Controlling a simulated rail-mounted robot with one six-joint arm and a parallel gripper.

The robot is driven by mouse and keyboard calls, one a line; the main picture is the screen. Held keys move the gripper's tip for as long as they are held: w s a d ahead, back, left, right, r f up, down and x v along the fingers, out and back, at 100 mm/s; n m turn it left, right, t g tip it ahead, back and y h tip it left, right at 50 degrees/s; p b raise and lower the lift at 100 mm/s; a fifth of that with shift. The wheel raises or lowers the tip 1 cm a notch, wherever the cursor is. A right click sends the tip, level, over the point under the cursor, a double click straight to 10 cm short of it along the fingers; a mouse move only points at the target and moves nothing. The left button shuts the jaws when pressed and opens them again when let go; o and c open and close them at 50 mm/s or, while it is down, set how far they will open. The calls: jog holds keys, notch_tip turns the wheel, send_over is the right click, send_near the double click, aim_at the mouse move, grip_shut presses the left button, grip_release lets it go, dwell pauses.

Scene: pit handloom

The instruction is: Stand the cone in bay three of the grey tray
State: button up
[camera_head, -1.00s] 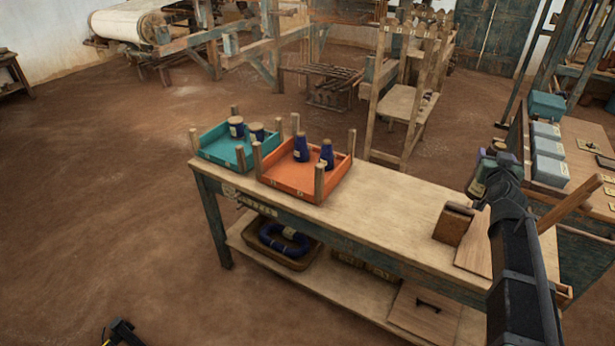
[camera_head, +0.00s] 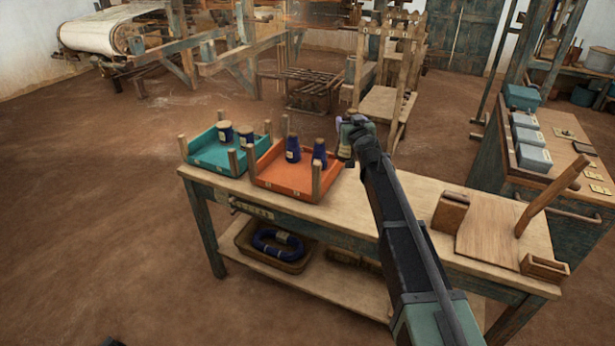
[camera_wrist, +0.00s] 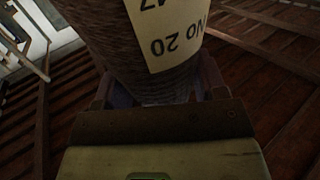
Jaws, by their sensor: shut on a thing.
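My gripper (camera_head: 350,136) is shut on a cone (camera_wrist: 112,42), which fills the upper middle of the wrist view. The cone is dark and wound with thread, with a cream label (camera_wrist: 168,35) reading upside down "No 20" and part of a "47". Its ends are out of that view. No grey tray can be clearly picked out. The trays in view are orange (camera_head: 283,183) and teal (camera_head: 208,158).
Blue cones (camera_head: 293,150) stand in the orange tray, and more in the teal one. Wooden posts (camera_head: 316,180) rise at the tray corners. The bench (camera_head: 345,205) is bare just right of them. A wooden block (camera_head: 449,214) stands further right. Grey boxes (camera_head: 531,157) line the right bench.

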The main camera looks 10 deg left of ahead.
notch_tip(320, 180, down, 20)
jog(key=b, duration=1.9)
jog(key=o, duration=1.3)
jog(key=shift+r, duration=0.15)
